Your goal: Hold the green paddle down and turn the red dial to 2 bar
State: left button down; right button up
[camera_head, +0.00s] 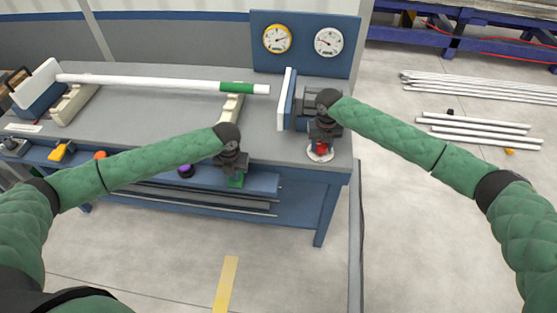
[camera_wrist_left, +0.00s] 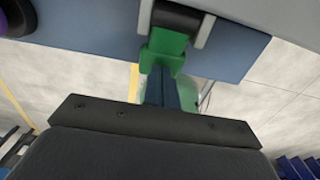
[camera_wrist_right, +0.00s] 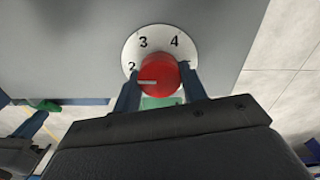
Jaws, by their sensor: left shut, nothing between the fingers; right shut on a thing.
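The green paddle (camera_head: 236,182) sticks out from the table's front edge; it also shows in the left wrist view (camera_wrist_left: 162,50). My left gripper (camera_head: 235,170) is shut and empty, its fingertips (camera_wrist_left: 162,85) at the paddle's outer end. I cannot tell how far the paddle is pressed. The red dial (camera_wrist_right: 158,72) sits on a round white plate (camera_wrist_right: 133,50) with the numbers 2, 3 and 4 showing. Its white pointer line faces left, close to the 2. My right gripper (camera_wrist_right: 157,92) is shut on the dial, one finger on each side; the dial shows red in the head view (camera_head: 321,149).
Two gauges, one yellow-rimmed (camera_head: 277,39) and one white (camera_head: 328,42), hang on a blue panel at the back. A white pipe (camera_head: 150,82) with a green band lies across the table. Orange (camera_head: 100,155) and purple (camera_head: 186,171) knobs sit along the front edge.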

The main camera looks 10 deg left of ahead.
pick_arm(q)
jog(key=shift+r, duration=1.95)
pick_arm(e)
jog(key=shift+w+r, duration=0.15)
jog(key=o, duration=0.9)
jog(key=shift+r, duration=0.15)
pick_arm(q)
jog(key=shift+w, duration=0.15)
pick_arm(e)
jog(key=shift+w+r, duration=0.1)
jog(key=shift+r, duration=3.1)
pick_arm(q)
notch_tip(320, 180, up, 10)
